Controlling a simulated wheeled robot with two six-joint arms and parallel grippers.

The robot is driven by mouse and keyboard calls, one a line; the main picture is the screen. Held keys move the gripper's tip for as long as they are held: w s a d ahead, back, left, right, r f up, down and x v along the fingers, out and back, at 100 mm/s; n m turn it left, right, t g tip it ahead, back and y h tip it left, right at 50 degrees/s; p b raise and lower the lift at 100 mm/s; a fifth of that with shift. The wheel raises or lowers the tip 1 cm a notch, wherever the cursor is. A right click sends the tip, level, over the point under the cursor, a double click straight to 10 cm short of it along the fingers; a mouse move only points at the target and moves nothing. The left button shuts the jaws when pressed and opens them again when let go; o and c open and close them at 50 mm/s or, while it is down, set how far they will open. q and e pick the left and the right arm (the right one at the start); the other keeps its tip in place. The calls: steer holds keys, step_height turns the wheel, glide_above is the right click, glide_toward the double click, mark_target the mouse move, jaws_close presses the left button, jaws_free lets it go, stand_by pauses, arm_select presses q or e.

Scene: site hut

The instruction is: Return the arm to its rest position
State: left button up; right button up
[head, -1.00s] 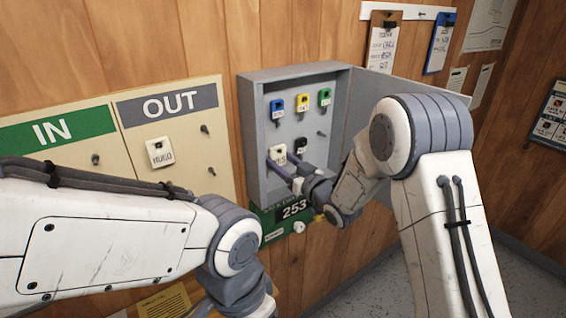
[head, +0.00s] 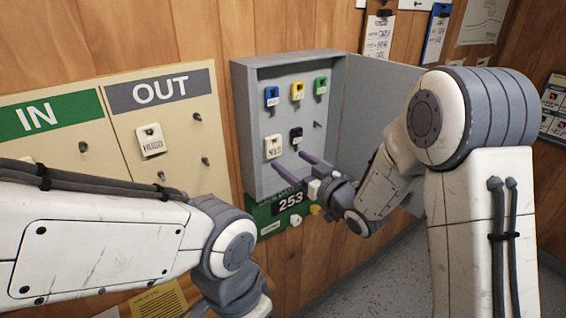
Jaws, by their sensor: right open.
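My right gripper (head: 297,173) is open and empty, its two purple fingers spread at the lower front of the grey key cabinet (head: 240,120). A white tag (head: 273,146) hangs on a peg in the cabinet, just above and left of the fingers and apart from them. My right arm (head: 400,170) reaches in from the right. My left arm (head: 110,245) crosses the lower left, and its gripper is out of the picture.
The cabinet also holds blue (head: 271,97), yellow (head: 297,91), green (head: 320,86) and black (head: 296,135) tags. Its open door (head: 375,110) stands behind my right arm. The IN/OUT board (head: 185,120) is at left, with a tag (head: 150,140) under OUT.

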steer(key=s+f+g+h+b, duration=0.3)
steer(key=s+f+g+h, duration=0.5)
steer(key=s, duration=0.6)
steer(key=s+d+f+g, duration=0.1)
steer(key=s+g, duration=0.2)
steer(key=s, duration=0.8)
steer(key=s+d+f+g+h, duration=0.1)
steer(key=s+f+g, duration=0.1)
steer(key=s, duration=0.9)
steer(key=shift+s+d+f+g+h, duration=0.15)
steer(key=shift+s+d+g+h, duration=0.15)
steer(key=shift+g, duration=0.5)
